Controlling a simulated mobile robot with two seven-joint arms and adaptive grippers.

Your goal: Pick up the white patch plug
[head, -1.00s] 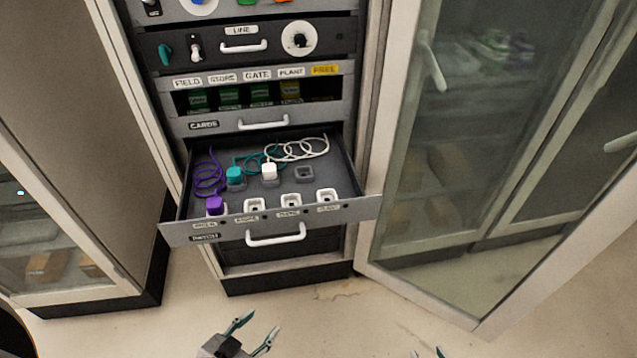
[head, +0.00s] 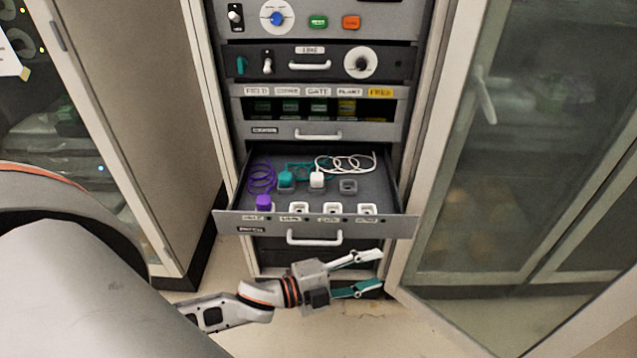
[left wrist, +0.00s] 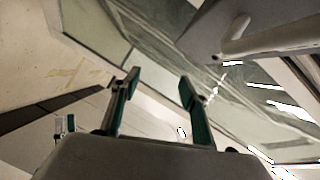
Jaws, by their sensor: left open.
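The white patch plug (head: 317,180) stands in the open patch drawer (head: 232,222), in the back row, with a coiled white cord behind it. A teal plug (head: 286,180) stands just left of it and a purple plug (head: 264,203) at the front left. My left gripper (head: 380,271) is open and empty, below and in front of the drawer, its fingers pointing right. Its two spread fingers also show in the left wrist view (left wrist: 160,80), with no plug between them. Small teal-and-grey tips (left wrist: 65,126) at the lower left there may be my right gripper.
An empty grey socket (head: 348,187) is right of the white plug. White sockets (head: 332,208) line the drawer front, above its handle (head: 314,238). An open glass door (head: 480,200) stands at the right. The card bay (head: 318,107) is above the drawer.

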